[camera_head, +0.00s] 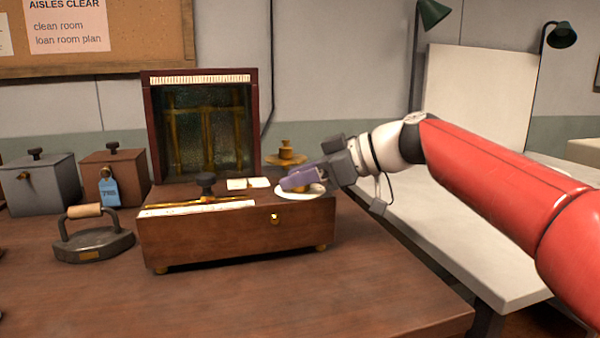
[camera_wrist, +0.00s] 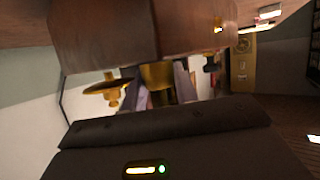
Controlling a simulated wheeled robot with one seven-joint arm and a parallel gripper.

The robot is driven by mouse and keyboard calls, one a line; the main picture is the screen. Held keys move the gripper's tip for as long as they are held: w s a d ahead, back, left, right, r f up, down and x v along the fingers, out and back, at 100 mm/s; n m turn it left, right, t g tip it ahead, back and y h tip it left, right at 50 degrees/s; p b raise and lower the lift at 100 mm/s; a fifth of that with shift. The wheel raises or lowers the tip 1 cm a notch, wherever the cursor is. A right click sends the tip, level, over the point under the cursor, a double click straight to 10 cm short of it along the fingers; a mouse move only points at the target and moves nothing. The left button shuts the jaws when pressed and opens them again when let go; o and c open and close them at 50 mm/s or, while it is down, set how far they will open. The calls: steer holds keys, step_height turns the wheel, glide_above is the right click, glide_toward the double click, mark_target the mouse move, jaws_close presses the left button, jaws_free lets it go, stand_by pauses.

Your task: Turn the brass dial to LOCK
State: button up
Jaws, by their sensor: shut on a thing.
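The brass dial (camera_wrist: 157,76) sits at the right end of the top of a wooden box (camera_head: 235,240), over a round white plate (camera_head: 313,192). My gripper (camera_head: 298,181) reaches in from the right, and its purple fingers are shut on the dial. In the wrist view the fingers stand on both sides of the dial. In the head view the fingers cover most of the dial. I cannot read any LOCK mark or tell where the dial points.
A stepped brass piece (camera_head: 286,154) stands close behind my fingers. A dark knob (camera_head: 206,182) and brass bar are on the box top; a framed panel (camera_head: 150,120) rises behind. A flat iron (camera_head: 93,243) stands at left. The front bench top (camera_head: 300,300) is clear.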

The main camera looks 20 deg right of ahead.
steer(key=shift+f, duration=0.1)
steer(key=o, duration=1)
steer(key=v, duration=0.8)
